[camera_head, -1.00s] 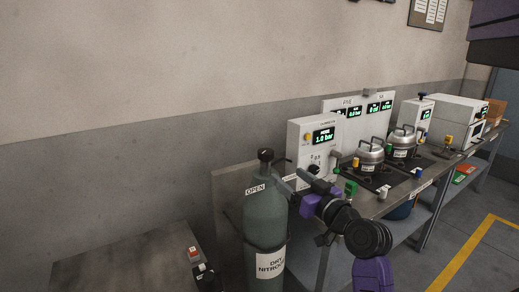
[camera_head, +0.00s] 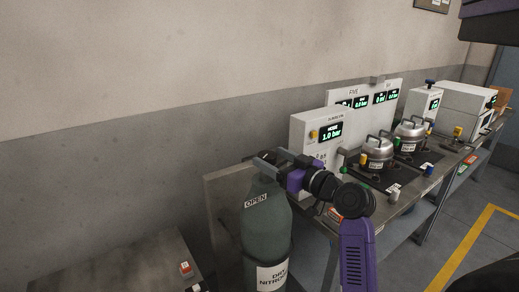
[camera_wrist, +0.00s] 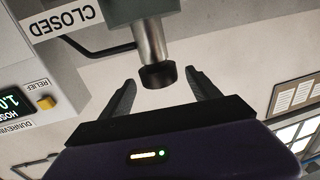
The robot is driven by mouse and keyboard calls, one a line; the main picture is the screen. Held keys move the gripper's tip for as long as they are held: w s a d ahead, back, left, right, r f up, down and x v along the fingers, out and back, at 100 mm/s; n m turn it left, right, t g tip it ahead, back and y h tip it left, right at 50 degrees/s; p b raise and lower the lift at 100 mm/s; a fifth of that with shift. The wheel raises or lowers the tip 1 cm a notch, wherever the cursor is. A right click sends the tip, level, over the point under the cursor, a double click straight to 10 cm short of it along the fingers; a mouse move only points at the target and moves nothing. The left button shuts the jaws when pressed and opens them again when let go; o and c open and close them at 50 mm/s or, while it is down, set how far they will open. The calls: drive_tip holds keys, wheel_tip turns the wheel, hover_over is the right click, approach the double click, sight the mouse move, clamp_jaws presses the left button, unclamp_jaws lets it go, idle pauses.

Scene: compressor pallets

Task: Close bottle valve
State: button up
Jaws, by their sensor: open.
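The gas bottle (camera_head: 267,225) is a grey-green cylinder with an OPEN label and a DRY NITROGEN label, standing at the left end of the bench. Its valve has a black knob (camera_wrist: 158,75) on a metal stem, seen in the wrist view below a green-grey body. A CLOSED label (camera_wrist: 62,20) shows beside it. My gripper (camera_head: 264,163) is at the bottle's top and hides the knob in the head view. In the wrist view my gripper (camera_wrist: 160,80) is open, with one finger on each side of the knob. Gaps show between knob and fingers; I see no contact.
A white panel box (camera_head: 325,135) reading 1.0 bar stands close to the right of my gripper. Two metal pots (camera_head: 377,152) sit on the bench beyond it. A low grey table (camera_head: 120,275) is at the lower left. The wall is behind.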

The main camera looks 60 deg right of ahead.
sight(261, 152)
drive_tip(key=shift+p+x, duration=0.5)
drive_tip(key=shift+x, duration=2.25)
drive_tip(key=c, duration=1.4)
drive_tip(key=shift+o, duration=0.2)
